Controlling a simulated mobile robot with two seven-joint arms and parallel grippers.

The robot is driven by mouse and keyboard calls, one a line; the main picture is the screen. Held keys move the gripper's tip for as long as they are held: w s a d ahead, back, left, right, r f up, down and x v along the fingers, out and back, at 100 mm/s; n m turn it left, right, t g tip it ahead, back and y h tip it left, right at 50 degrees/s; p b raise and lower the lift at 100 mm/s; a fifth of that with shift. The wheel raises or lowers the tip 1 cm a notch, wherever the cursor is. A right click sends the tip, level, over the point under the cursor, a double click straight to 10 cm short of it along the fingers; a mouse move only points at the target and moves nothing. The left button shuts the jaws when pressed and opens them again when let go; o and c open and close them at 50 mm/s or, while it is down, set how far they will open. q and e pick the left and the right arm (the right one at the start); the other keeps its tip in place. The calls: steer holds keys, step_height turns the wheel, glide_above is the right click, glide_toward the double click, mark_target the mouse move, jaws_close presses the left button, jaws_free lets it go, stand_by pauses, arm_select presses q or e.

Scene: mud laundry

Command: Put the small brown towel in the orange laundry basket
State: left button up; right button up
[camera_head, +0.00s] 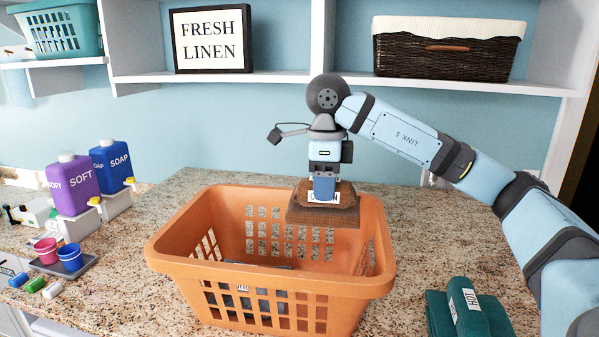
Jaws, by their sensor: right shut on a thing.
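The orange laundry basket (335,266) stands upright on the granite counter in the middle of the head view. My right gripper (323,194) points down above the back right part of the basket. It is shut on the small brown towel (322,212), which carries a white label partly covered by the gripper. The towel hangs over the basket opening, near the back wall; I cannot tell if it touches the basket. Something dark (257,265) lies inside the basket, mostly hidden by the front wall. My left gripper is not in view.
Folded teal towels (470,312) lie on the counter at the front right. Purple (72,185) and blue (110,165) soap bottles stand at the left, with pink and blue cups (70,258) on a tray in front. A wicker basket (445,55) sits on the shelf above.

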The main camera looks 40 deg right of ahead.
steer(key=shift+s+f+b, duration=0.1)
steer(key=shift+f+b, duration=0.2)
steer(key=shift+b, duration=0.15)
step_height(320, 180, down, 15)
steer(key=b, duration=1.2)
steer(key=o, duration=1)
